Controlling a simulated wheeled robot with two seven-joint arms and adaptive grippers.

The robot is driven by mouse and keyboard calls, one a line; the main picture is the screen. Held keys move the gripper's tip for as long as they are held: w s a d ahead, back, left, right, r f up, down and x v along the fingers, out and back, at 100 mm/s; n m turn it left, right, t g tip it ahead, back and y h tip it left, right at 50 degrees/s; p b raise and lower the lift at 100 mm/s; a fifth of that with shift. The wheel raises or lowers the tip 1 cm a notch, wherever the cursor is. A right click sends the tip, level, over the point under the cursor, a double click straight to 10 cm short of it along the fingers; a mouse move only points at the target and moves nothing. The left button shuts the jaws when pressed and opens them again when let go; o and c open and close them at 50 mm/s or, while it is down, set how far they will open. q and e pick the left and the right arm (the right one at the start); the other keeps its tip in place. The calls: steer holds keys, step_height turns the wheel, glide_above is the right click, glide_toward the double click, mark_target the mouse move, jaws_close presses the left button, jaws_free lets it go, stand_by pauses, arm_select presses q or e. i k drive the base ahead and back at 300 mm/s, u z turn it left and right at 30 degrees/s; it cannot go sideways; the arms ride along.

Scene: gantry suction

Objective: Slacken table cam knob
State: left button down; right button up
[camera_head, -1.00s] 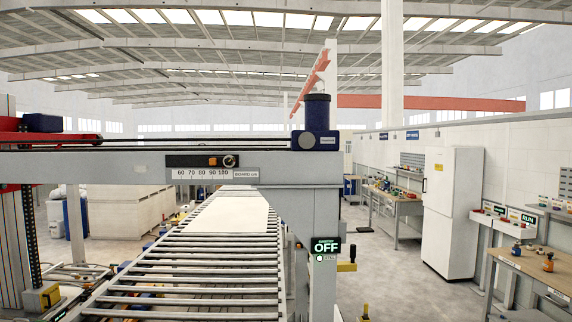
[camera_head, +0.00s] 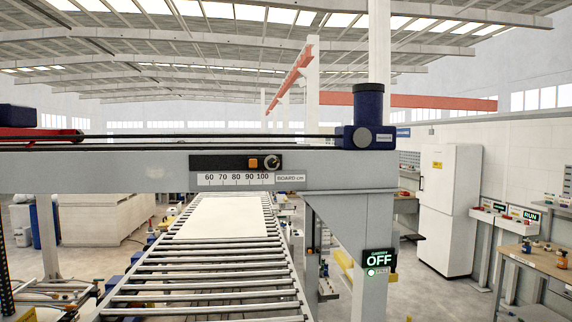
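Neither of my grippers shows in the head view. No knob is labelled as the table cam knob.
A roller conveyor (camera_head: 200,268) runs under the beam with a pale board (camera_head: 224,216) on it. A sign on the post reads OFF (camera_head: 377,260). A white cabinet (camera_head: 448,205) and a workbench (camera_head: 540,262) stand at right, with open floor before them.

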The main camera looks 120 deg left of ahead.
mark_target(272, 163)
steer(key=k, duration=0.65)
steer(key=u, duration=4.45)
steer(key=i, duration=0.55)
steer(key=z, duration=0.25)
